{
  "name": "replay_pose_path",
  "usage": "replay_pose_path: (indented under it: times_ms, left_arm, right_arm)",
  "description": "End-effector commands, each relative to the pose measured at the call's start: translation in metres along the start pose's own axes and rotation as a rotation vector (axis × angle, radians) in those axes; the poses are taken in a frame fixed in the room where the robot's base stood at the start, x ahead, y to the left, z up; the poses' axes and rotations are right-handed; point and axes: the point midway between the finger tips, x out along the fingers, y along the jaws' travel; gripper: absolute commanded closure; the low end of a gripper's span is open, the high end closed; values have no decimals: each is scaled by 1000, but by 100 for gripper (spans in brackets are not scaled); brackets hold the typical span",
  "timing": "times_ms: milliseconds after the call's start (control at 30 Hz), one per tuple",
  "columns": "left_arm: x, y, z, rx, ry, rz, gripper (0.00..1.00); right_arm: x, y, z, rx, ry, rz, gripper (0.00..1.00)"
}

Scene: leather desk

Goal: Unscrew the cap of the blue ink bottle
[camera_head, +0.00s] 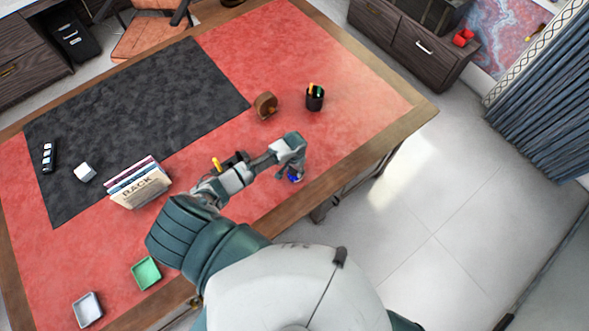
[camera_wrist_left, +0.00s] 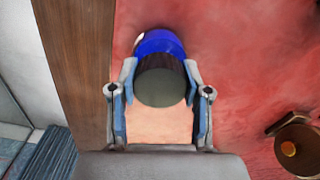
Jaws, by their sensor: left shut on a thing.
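The blue ink bottle (camera_wrist_left: 160,41) stands on the red desk top near its wooden edge, in the left wrist view. Its dark round cap (camera_wrist_left: 160,82) faces the wrist camera. In the head view only a small blue part of the bottle (camera_head: 294,178) shows below my left gripper (camera_head: 290,172). In the left wrist view the fingers of my left gripper (camera_wrist_left: 161,85) are on both sides of the cap and shut on it. The cap is on the bottle. My right gripper is not in view.
A black pen cup (camera_head: 315,98) and a brown wooden object (camera_head: 266,105) stand beyond the gripper. The red desk (camera_head: 375,90) is clear at the right.

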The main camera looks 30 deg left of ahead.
Motion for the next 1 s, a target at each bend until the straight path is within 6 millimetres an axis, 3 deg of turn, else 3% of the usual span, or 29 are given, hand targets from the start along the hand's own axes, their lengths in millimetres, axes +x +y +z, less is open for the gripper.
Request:
replay_pose_path:
  times_ms: [367,600,833,867,933,1000]
  left_arm:
    - [5,1,4,-96,-11,0,85]
    - [6,2,4,-403,-12,0,85]
    - [6,2,5,-423,-12,-1,85]
    - [6,2,5,-422,-12,-1,45]
    - [6,2,4,-421,-12,-1,28]
    - [5,1,4,-421,-9,-1,23]
  right_arm:
    - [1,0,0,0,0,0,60]
    - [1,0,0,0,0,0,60]
    - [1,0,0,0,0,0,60]
    - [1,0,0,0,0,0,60]
    - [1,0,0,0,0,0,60]
    - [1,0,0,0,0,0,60]
